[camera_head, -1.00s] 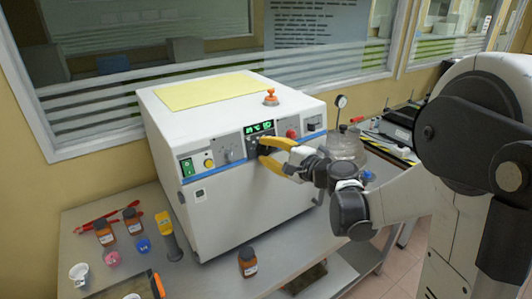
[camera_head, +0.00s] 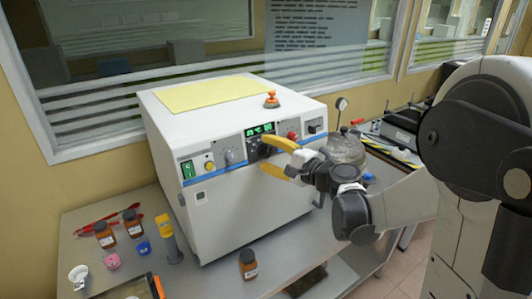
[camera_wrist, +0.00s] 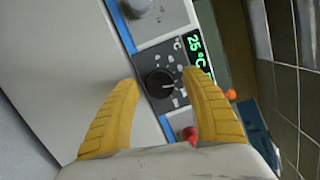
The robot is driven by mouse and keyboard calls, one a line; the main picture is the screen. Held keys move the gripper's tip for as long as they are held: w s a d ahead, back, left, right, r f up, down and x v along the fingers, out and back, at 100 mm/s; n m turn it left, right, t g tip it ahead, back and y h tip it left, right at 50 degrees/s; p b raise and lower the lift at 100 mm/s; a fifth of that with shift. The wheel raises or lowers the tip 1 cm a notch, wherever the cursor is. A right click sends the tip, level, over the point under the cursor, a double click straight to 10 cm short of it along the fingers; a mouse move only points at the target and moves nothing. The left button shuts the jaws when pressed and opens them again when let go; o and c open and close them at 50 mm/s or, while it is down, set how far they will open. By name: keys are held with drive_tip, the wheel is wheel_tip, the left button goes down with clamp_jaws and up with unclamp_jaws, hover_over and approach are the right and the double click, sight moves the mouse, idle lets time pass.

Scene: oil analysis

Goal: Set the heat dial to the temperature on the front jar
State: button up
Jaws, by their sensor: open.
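The heat dial is a round black knob with a pale pointer line on the front of the white oven, seen in the wrist view (camera_wrist: 160,84) and in the head view (camera_head: 253,149). My gripper (camera_wrist: 160,79) has two yellow fingers spread apart, one on each side of the dial in the picture. It also shows in the head view (camera_head: 263,154), close in front of the dial. I cannot tell whether a finger touches it. The front jar (camera_head: 248,264) is brown with a white label, too small to read.
The white oven (camera_head: 230,220) fills the bench's middle. A red knob (camera_head: 292,136) is right of the dial; a grey knob (camera_head: 230,157) is left. Two brown jars (camera_head: 133,223) (camera_head: 105,235) and a yellow-grey handheld tool (camera_head: 168,238) stand at left.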

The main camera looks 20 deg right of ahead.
drive_tip(key=v, duration=1.1)
drive_tip(key=shift+s, duration=0.35)
drive_tip(key=shift+d, duration=0.1)
drive_tip(key=s+a+f+n+g+h+b, duration=0.35)
drive_tip(key=s+a+f+n+g, duration=0.25)
drive_tip(key=s+a+f+n, duration=0.3)
drive_tip(key=s+d+f+n+g+h+b, duration=0.1)
drive_tip(key=s+d+f+n+h+b, duration=0.1)
drive_tip(key=s+n, duration=0.4)
drive_tip(key=s+d+f+h, duration=0.1)
drive_tip(key=s+f+h, duration=0.1)
drive_tip(key=s, duration=0.2)
drive_tip(key=shift+d+f+b, duration=0.25)
drive_tip(key=shift+d+b, duration=0.05)
drive_tip(key=shift+d, duration=0.05)
drive_tip(key=shift+s, duration=0.1)
drive_tip(key=shift+c, duration=0.2)
